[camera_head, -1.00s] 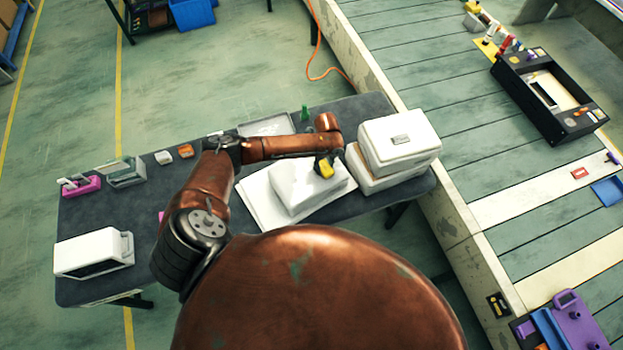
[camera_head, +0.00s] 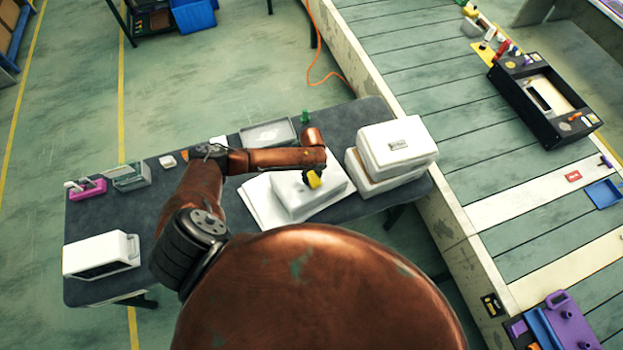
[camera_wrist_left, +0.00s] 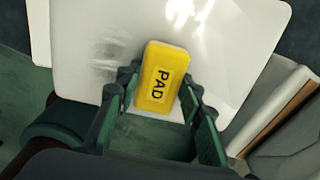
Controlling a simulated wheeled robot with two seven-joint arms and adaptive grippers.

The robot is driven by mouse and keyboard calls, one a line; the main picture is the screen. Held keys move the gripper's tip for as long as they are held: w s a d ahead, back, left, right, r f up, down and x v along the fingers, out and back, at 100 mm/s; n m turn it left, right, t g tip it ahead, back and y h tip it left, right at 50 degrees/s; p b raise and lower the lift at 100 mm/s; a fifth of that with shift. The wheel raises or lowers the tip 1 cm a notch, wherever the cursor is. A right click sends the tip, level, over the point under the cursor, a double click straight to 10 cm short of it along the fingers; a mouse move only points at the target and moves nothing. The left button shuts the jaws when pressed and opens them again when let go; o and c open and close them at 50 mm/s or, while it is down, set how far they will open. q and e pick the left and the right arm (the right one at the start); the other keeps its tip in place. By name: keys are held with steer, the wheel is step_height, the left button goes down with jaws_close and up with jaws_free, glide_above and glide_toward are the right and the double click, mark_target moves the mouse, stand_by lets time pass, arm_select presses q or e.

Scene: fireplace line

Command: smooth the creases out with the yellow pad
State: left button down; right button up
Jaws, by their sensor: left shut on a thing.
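The yellow pad (camera_head: 314,180) is held by my left gripper (camera_head: 313,172) over a white, flat-topped block (camera_head: 290,200) on the dark table. In the left wrist view the pad (camera_wrist_left: 161,75), marked PAD, lies between the two fingers of my gripper (camera_wrist_left: 160,88), shut on its sides. Behind it is the glossy white top (camera_wrist_left: 225,50), with grey crease-like marks (camera_wrist_left: 105,60) left of the pad. Whether the pad touches that top is hard to tell. My right gripper is in neither view.
A stack of white boxes (camera_head: 398,143) stands close on the right of the block. A grey tray (camera_head: 267,134) and a small green item (camera_head: 305,117) lie behind it. A white case (camera_head: 101,255) stands at the table's left end. A conveyor (camera_head: 450,130) runs along the right.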

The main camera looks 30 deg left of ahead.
mark_target(297, 189)
arm_select(q)
steer(key=shift+s+a+f, duration=0.1)
steer(key=shift+s, duration=0.25)
steer(key=shift+s+a, duration=0.1)
steer(key=shift+s, duration=0.05)
steer(key=shift+s+a, duration=0.5)
steer(key=shift+s, duration=0.45)
steer(key=shift+s+a, duration=0.55)
steer(key=shift+s, duration=0.35)
steer(key=shift+s+a, duration=0.5)
steer(key=shift+s, duration=0.45)
steer(key=shift+r, duration=0.2)
steer(key=shift+r, duration=0.75)
steer(key=c, duration=1.8)
jaws_free()
steer(key=shift+w, duration=0.1)
jaws_close()
